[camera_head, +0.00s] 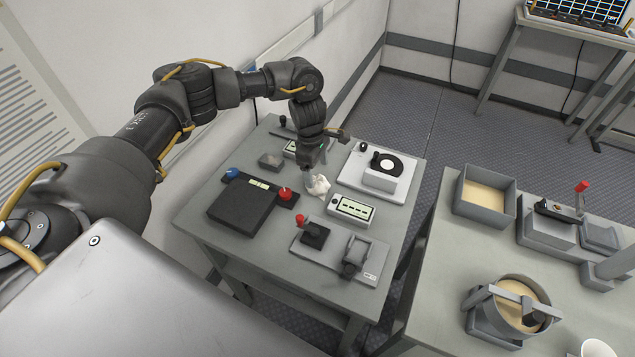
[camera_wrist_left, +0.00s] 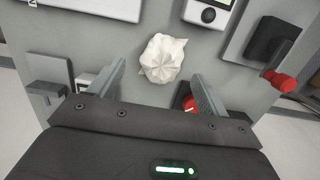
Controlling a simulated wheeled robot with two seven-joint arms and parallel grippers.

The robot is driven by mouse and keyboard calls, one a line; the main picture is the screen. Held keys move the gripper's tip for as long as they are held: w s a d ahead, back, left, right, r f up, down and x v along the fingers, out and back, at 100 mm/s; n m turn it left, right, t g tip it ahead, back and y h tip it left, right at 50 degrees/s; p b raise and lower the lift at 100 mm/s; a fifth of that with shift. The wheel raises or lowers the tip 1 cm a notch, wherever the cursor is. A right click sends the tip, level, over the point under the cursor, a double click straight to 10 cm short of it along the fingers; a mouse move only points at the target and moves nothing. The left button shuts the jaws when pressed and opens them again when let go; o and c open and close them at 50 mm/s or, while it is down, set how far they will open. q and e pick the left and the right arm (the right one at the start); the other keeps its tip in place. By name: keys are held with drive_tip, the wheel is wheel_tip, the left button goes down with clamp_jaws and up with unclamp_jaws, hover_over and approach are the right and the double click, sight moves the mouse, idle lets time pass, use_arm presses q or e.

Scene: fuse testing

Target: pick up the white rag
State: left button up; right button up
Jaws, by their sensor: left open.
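The white rag (camera_head: 318,185) lies crumpled on the grey table (camera_head: 262,250), among several devices. It also shows in the left wrist view (camera_wrist_left: 162,58), just past and between my fingers. My left gripper (camera_head: 315,172) is above the rag in the head view, pointing down. In the left wrist view my left gripper (camera_wrist_left: 155,88) is open, its two fingers apart with nothing between them. The rag looks free of both fingers. My right gripper is in neither view.
A second table (camera_head: 440,270) stands to the right across a gap.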

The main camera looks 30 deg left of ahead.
sight(316, 180)
use_arm(q)
drive_tip(key=shift+s+d+f+p, duration=0.1)
drive_tip(key=shift+s+f+p, duration=0.05)
drive_tip(key=shift+f+p, duration=0.85)
drive_tip(key=shift+s+d+f+p, duration=0.1)
drive_tip(key=shift+f+p, duration=0.45)
drive_tip(key=shift+f, duration=1.1)
drive_tip(key=c, duration=1)
drive_tip(key=shift+c, duration=0.2)
